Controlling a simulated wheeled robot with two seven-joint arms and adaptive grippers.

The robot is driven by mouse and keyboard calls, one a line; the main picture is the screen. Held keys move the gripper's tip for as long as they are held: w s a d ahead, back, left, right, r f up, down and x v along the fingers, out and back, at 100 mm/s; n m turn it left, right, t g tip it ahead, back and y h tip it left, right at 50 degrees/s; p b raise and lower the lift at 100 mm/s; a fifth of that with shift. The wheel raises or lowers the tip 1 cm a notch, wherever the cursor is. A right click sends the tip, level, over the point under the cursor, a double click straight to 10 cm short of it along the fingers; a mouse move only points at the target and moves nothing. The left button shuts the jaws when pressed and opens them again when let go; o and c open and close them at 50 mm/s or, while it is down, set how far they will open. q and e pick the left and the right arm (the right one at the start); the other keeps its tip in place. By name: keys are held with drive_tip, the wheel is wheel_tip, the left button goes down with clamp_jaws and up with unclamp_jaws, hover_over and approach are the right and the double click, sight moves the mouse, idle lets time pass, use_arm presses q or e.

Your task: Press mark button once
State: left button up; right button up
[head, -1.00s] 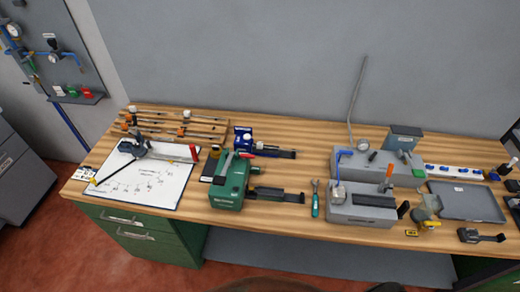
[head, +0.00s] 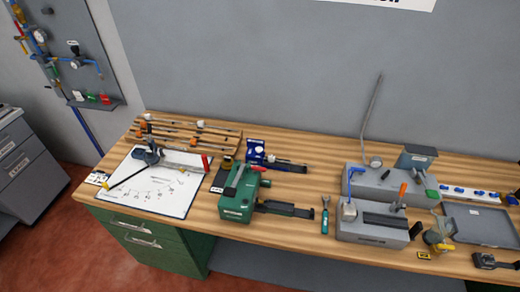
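No button marked "mark" can be made out at this size. A green machine (head: 238,200) with a dark arm sticking out to its right stands near the middle of the workbench. Neither of my grippers shows in the head view.
A white drawing sheet (head: 165,195) with tools on it lies at the left of the wooden bench (head: 290,232). A blue device (head: 256,152), a teal-handled tool (head: 325,221), a power strip (head: 470,193) and a grey tray (head: 480,224) are also there. Green drawers (head: 140,235) are below.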

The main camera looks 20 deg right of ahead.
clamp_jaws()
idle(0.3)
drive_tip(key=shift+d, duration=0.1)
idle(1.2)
